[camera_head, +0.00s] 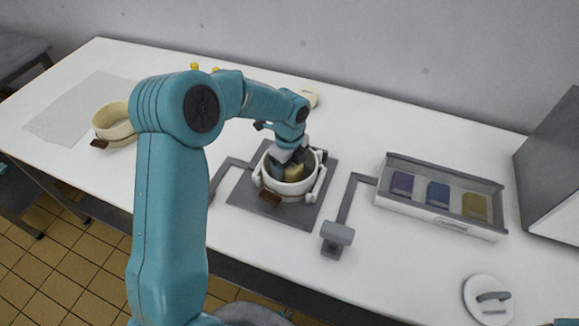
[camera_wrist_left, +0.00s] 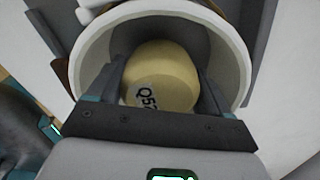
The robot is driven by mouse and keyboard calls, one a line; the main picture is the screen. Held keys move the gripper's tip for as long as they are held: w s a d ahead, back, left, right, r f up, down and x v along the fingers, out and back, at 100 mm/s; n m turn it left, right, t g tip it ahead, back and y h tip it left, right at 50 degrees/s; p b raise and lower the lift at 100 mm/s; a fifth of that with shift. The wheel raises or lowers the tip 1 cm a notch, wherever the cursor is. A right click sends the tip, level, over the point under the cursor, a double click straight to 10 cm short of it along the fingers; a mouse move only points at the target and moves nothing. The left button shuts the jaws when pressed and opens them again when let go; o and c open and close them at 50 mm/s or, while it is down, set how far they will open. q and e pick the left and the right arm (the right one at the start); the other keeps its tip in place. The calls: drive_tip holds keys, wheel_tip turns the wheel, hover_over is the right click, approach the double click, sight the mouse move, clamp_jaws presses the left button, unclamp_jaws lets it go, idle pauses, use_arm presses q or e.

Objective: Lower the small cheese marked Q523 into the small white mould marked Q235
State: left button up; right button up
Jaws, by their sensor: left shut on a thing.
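The small pale yellow cheese (camera_head: 293,173) is in my left gripper (camera_head: 288,163), at the mouth of a small white mould (camera_head: 270,182). The left wrist view shows the cheese (camera_wrist_left: 165,80) between the two fingers (camera_wrist_left: 165,88), ringed by the mould's white rim (camera_wrist_left: 235,60). I cannot tell whether the cheese touches the mould's floor. A brown tag (camera_head: 270,198) hangs on the mould's front; its marking is too small to read. My right gripper is out of view.
The mould stands on a grey plate (camera_head: 250,198) with a grey bracket (camera_head: 336,235) beside it. A cream mould (camera_head: 112,125) stands at left. A grey tray (camera_head: 395,198) with coloured blocks and a white lid (camera_head: 476,300) are at right. White table (camera_head: 400,270) is clear between.

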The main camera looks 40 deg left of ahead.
use_arm(q)
drive_tip(key=shift+f+b, duration=0.65)
drive_tip(key=shift+f, duration=0.25)
idle(0.5)
drive_tip(key=o, duration=1.1)
drive_tip(key=shift+o, duration=0.2)
wheel_tip(320, 180, up, 16)
drive_tip(key=shift+r+p, duration=0.2)
drive_tip(key=shift+p, duration=0.1)
